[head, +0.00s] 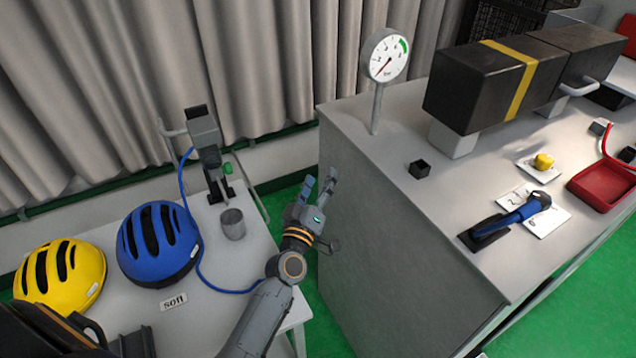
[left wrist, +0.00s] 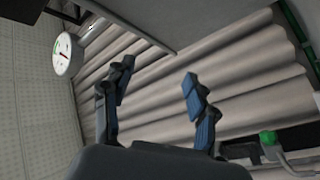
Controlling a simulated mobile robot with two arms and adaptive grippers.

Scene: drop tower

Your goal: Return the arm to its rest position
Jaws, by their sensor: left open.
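My left gripper (head: 320,188) is raised in the gap between the small white table and the large grey bench in the head view. Its arm comes up from the bottom edge. In the left wrist view the gripper's two blue-padded fingers (left wrist: 160,98) stand wide apart with nothing between them. They touch nothing that I can see. My right gripper shows in neither view.
On the white table (head: 190,330) are a blue helmet (head: 158,244), a yellow helmet (head: 60,275), a metal cup (head: 233,224) and a grey stand (head: 206,150). The grey bench (head: 400,215) carries a dial gauge (head: 385,56), a dark beam (head: 480,85) and a red tray (head: 603,188).

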